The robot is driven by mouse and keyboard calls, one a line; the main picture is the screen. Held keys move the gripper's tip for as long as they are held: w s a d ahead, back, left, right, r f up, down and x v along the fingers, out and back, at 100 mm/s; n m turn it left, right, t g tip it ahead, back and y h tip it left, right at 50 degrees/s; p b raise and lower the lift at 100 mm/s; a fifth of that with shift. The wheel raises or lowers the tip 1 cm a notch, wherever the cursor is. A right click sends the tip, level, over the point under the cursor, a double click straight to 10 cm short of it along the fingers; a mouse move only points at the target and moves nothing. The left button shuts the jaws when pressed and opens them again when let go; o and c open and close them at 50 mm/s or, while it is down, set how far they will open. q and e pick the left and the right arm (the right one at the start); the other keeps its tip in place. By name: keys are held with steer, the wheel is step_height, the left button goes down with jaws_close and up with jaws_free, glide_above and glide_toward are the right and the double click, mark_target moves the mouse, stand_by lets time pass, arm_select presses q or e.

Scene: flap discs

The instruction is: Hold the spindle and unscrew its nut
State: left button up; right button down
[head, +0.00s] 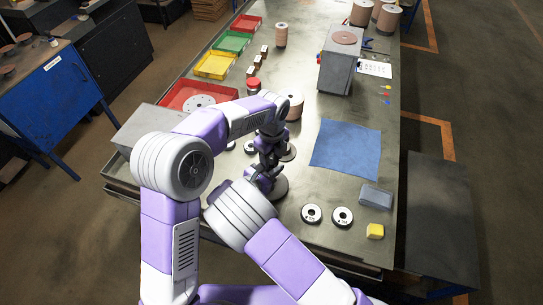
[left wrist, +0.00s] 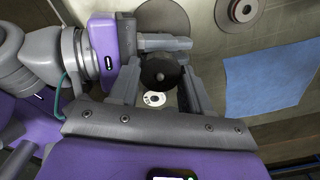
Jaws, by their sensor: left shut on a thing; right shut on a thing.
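My left gripper (head: 269,150) comes down from above. In the left wrist view its two fingers (left wrist: 165,90) stand on either side of a dark round part with a small stud at its centre, which looks like the nut (left wrist: 162,74). My right gripper (head: 262,177) comes in from the side close below the left one. In the left wrist view one of its grey fingers (left wrist: 165,43) passes just behind the round part. The spindle's shaft is mostly hidden behind the two grippers, so the right gripper's hold on it shows poorly.
A dark disc (head: 280,190) lies under the grippers. A blue cloth (head: 346,148) lies to the right. A red tray (head: 185,94) and a grey box (head: 340,67) stand farther back.

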arm_select(q)
steer(key=o, duration=1.2)
step_height(320, 180, up, 4)
steer(key=shift+r, duration=0.3)
steer(key=shift+c, duration=0.6)
step_height(320, 180, up, 3)
steer(key=m, duration=0.3)
steer(key=shift+f, duration=0.4)
step_height(320, 180, down, 7)
steer(key=shift+r, duration=0.1)
